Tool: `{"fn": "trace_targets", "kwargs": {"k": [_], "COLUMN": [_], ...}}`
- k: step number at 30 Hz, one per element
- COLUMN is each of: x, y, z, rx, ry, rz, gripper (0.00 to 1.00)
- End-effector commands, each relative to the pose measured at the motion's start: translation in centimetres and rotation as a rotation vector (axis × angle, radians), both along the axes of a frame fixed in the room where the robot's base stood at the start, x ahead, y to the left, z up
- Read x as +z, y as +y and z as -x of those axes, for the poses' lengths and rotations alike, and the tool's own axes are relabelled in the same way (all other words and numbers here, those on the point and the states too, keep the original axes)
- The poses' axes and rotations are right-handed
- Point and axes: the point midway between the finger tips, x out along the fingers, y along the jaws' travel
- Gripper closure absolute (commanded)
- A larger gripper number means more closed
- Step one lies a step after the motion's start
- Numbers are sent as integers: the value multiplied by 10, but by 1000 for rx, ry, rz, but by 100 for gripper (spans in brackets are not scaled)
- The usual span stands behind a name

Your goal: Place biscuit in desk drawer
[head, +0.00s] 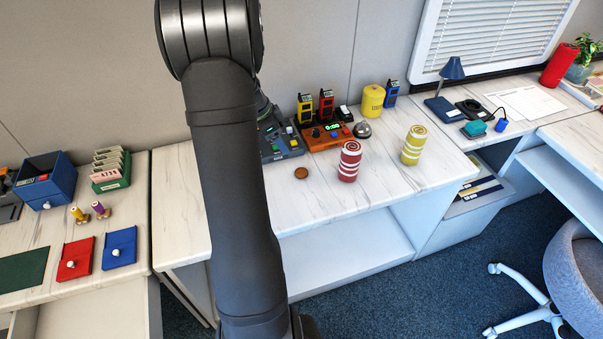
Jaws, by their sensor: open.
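A small round brown biscuit (301,173) lies flat on the marble-topped middle counter (345,200), left of a red-and-white striped roll. At the right, a white drawer (462,210) under the desk stands open, with dark and yellow flat items inside. At the lower left, another pale drawer-like compartment (85,318) shows open below the left counter. The frame does not settle which one is the desk drawer. My arm rises through the middle of the view and bends away at the top; my gripper is hidden behind it.
Near the biscuit stand a red striped roll (349,161), a yellow striped roll (413,145), an orange timer box (325,136) and a grey keypad device (283,145). The counter's front strip is clear. A grey chair (575,270) stands at the right.

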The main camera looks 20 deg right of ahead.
Motion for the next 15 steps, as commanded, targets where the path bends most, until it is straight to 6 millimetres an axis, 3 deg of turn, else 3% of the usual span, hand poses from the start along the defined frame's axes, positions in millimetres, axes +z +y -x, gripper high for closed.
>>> {"fn": "trace_targets", "kwargs": {"k": [9, 15], "x": [-67, -92], "y": [-27, -38], "z": [2, 1], "rx": [0, 2], "ry": [5, 3], "rz": [-2, -2], "gripper": [34, 34]}}
